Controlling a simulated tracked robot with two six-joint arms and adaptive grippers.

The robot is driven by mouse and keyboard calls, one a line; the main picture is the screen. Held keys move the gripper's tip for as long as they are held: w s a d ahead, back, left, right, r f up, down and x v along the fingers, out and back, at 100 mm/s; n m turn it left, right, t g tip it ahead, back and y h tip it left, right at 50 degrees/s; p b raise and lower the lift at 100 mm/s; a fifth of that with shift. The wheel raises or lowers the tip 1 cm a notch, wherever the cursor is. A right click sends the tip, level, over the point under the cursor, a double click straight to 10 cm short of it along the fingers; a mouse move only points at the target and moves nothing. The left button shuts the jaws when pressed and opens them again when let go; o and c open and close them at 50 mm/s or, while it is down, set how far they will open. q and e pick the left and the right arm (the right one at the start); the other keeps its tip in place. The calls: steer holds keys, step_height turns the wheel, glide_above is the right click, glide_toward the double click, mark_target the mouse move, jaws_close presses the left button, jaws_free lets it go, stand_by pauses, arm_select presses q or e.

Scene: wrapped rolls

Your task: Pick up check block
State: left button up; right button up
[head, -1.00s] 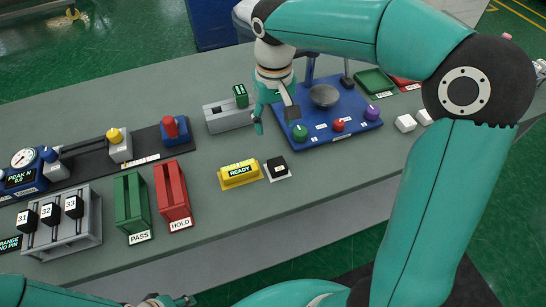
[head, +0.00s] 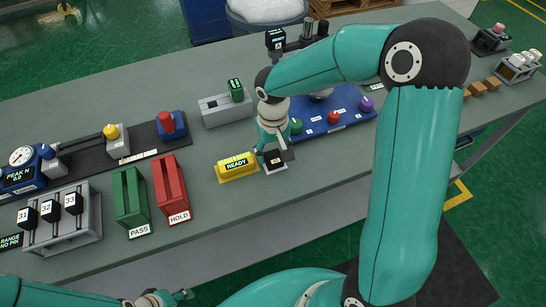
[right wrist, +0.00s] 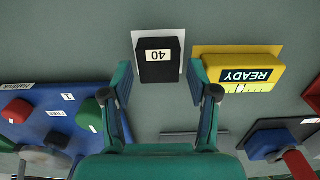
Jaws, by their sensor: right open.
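The check block, a small black block (right wrist: 158,70) with a white label reading 40, sits on a white pad (right wrist: 138,38). In the head view the block (head: 275,161) is partly hidden by my right gripper (head: 275,152), which is just above it. In the right wrist view my right gripper (right wrist: 160,85) is open, its fingers to either side of the block's near end. I see no clear contact. My left gripper (head: 168,298) shows small at the bottom edge of the head view; its jaws are unclear.
A yellow READY display (head: 237,167) stands close beside the block. A blue panel with knobs (head: 340,120) is on the other side. Green (head: 131,198) and red (head: 171,190) PASS and HOLD holders stand to the left. Bare grey table lies in front of the block.

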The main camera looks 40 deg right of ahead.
steer(key=shift+f, duration=1.3)
steer(key=c, duration=0.9)
steer(key=shift+c, duration=0.2)
steer(key=shift+r, duration=0.2)
